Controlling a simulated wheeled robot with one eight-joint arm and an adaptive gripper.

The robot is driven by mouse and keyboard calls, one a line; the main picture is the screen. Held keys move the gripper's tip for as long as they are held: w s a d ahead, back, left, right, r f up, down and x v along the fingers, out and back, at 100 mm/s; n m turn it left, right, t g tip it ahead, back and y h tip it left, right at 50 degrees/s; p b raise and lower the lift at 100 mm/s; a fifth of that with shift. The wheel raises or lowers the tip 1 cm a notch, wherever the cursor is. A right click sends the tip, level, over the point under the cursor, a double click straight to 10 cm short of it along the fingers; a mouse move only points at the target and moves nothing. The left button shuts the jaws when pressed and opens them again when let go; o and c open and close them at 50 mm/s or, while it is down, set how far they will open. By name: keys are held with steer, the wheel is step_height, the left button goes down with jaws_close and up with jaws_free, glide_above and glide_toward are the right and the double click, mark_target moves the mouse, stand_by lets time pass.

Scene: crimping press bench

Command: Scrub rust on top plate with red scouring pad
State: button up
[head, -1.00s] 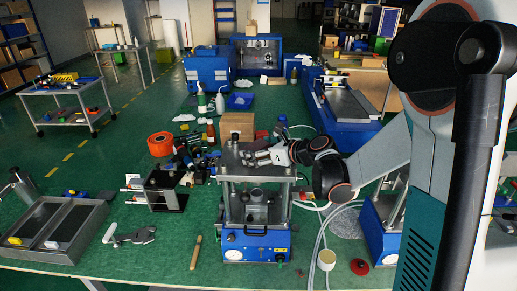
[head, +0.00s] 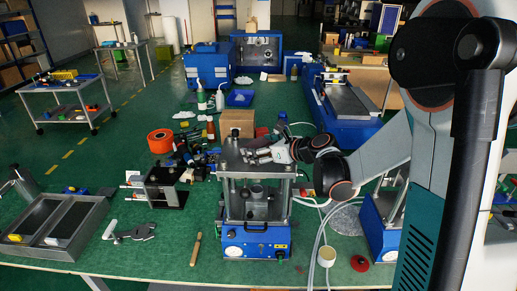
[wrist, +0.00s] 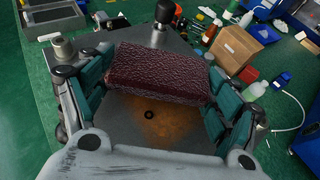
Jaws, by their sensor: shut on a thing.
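The red scouring pad (wrist: 157,73) is a dark red, rough block in the wrist view. My gripper (wrist: 155,82) is shut on it, with teal finger pads at its left and right ends. The pad is over the grey top plate (wrist: 185,128) of the press, and I cannot tell whether it touches the plate. An orange-brown rust patch (wrist: 150,125) shows on the plate on the near side of the pad, around a small dark hole. In the head view my gripper (head: 256,155) is low at the top plate (head: 232,163); the pad is hard to make out there.
A dark upright post (wrist: 163,14) rises at the plate's far edge, and a silver post top (wrist: 61,47) stands at its left. Behind the press (head: 257,236) are a cardboard box (head: 238,122) and several bottles. A hose loops on the bench at right.

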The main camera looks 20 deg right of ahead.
steer(key=shift+s+d+r, duration=0.1)
steer(key=shift+s+d, duration=0.15)
steer(key=shift+d, duration=0.45)
steer(key=shift+s+d+f, duration=0.1)
steer(key=shift+s+d, duration=0.1)
steer(key=shift+d, duration=0.55)
steer(key=shift+s+d+r, duration=0.1)
steer(key=shift+s+d, duration=0.15)
steer(key=shift+d, duration=0.45)
steer(key=shift+w+a+b, duration=0.2)
steer(key=shift+w+a, duration=0.05)
steer(key=shift+a, duration=0.5)
steer(key=shift+w+a+b, duration=0.2)
steer(key=shift+a, duration=0.55)
steer(key=shift+w+a+b, duration=0.2)
steer(key=shift+w+a, duration=0.05)
steer(key=shift+a, duration=0.5)
steer(key=shift+a+r+p, duration=0.1)
steer(key=shift+r+p, duration=1.85)
steer(key=shift+r, duration=0.9)
steer(key=shift+r, duration=0.1)
steer(key=shift+r+p, duration=0.9)
steer(key=shift+r, duration=0.55)
